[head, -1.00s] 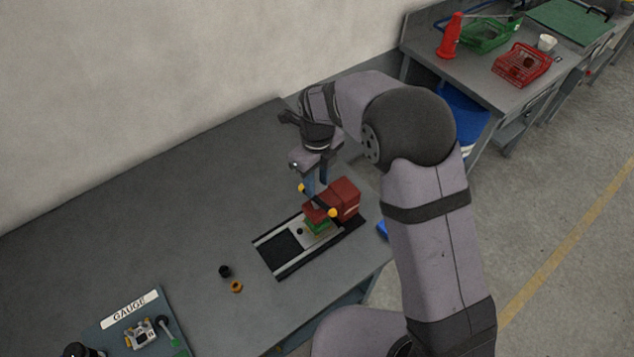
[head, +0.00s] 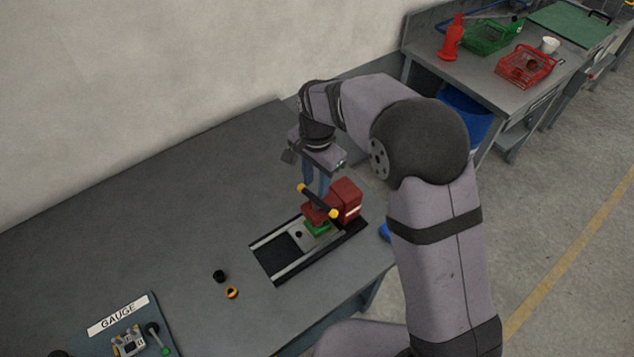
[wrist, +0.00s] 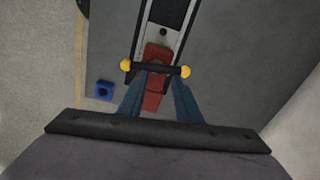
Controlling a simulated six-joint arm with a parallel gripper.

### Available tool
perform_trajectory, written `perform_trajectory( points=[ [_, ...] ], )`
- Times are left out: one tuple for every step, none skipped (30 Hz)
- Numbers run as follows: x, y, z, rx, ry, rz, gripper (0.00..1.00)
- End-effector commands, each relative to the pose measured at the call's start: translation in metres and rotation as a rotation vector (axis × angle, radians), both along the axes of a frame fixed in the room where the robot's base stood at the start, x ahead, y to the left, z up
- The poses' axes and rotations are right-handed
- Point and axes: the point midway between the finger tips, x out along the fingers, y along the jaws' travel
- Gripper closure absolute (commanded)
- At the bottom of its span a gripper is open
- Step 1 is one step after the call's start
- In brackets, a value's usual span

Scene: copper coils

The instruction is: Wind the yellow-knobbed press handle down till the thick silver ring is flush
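The red press (head: 345,197) stands at the right end of a dark rail base with pale strips (head: 278,269). Its handle is a black bar (head: 318,201) with a yellow knob at each end; the bar also shows in the wrist view (wrist: 158,68). My gripper (head: 316,195) points down over the press. In the wrist view my gripper's blue fingers (wrist: 157,88) are spread, with the red press visible between them. Their tips are close to the bar; contact cannot be told. A green part (head: 317,228) sits under the press head. I cannot make out the silver ring.
A black ring (head: 219,276) and an orange ring (head: 232,293) lie left of the rail. A gauge board (head: 118,316) is at the front left. A small blue object (wrist: 104,90) is near the table edge. The left of the table is clear.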

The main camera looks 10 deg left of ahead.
Motion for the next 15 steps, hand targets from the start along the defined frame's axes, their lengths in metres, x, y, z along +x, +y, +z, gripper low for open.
perform_trajectory(
  points=[
    [-0.0005,-0.0003,0.0002,-0.004,0.000,0.107,0.69],
    [-0.0008,-0.0004,0.0003,-0.007,0.001,0.175,0.69],
    [-0.0011,-0.0007,0.0003,-0.009,0.002,0.266,0.69],
    [-0.0015,-0.0008,0.0004,-0.011,0.002,0.334,0.69],
    [-0.0018,-0.0009,0.0003,-0.013,0.002,0.403,0.69],
    [-0.0023,-0.0012,0.0003,-0.016,0.004,0.493,0.69],
    [-0.0025,-0.0014,0.0003,-0.018,0.004,0.562,0.69],
    [-0.0028,-0.0017,0.0004,-0.019,0.005,0.630,0.69],
    [-0.0034,-0.0019,0.0003,-0.021,0.006,0.721,0.69],
    [-0.0036,-0.0021,0.0003,-0.022,0.008,0.789,0.69],
    [-0.0040,-0.0023,0.0003,-0.024,0.007,0.856,0.69],
    [-0.0045,-0.0026,0.0003,-0.025,0.009,0.944,0.69],
    [-0.0048,-0.0027,0.0002,-0.027,0.010,1.008,0.69],
    [-0.0051,-0.0029,0.0002,-0.027,0.010,1.070,0.69],
    [-0.0055,-0.0031,0.0002,-0.028,0.011,1.147,0.69]
  ],
)
